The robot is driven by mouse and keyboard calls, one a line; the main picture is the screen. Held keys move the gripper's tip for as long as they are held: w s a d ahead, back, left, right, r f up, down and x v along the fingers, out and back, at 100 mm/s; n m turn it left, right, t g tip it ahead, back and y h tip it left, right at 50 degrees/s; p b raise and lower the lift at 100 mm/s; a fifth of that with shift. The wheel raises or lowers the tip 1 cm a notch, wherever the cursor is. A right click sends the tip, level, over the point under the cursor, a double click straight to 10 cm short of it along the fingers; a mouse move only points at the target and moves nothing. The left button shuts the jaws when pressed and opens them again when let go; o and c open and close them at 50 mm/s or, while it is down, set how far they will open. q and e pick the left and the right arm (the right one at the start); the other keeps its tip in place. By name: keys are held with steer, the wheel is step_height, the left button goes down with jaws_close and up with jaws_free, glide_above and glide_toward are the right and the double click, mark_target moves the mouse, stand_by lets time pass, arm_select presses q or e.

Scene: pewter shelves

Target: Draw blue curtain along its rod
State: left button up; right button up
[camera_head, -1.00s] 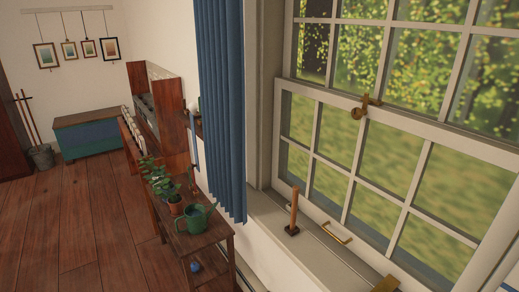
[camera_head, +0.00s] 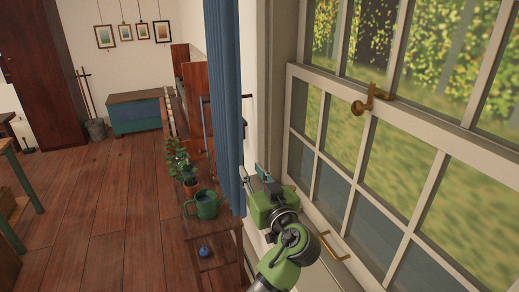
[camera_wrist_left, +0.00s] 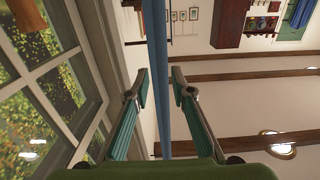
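The blue curtain (camera_head: 222,90) hangs in folds beside the window in the head view; its top and rod are out of the frame. My left gripper (camera_head: 253,173) is at the curtain's lower part, on the window side. In the left wrist view, the gripper's two teal-padded fingers (camera_wrist_left: 160,92) are apart. The curtain (camera_wrist_left: 156,30) shows as a narrow blue strip between or just beyond them, with gaps on both sides. I cannot tell how deep it sits between the fingers. My right gripper is in neither view.
The window (camera_head: 400,150) with brass fittings fills the right side. A low wooden table (camera_head: 215,262) with a green watering can (camera_head: 206,206) and potted plants (camera_head: 183,165) stands left of the curtain. Open floor (camera_head: 100,215) lies further left.

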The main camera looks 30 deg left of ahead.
mark_target(234, 147)
arm_select(q)
steer(key=p+x, duration=0.2)
steer(key=x, duration=0.4)
steer(key=p+x, duration=0.2)
steer(key=x, duration=0.5)
steer(key=shift+s+a+r+p, duration=0.15)
steer(key=shift+s+a+p, duration=0.05)
steer(key=shift+s+p, duration=0.1)
steer(key=shift+w+a, duration=0.35)
jaws_close()
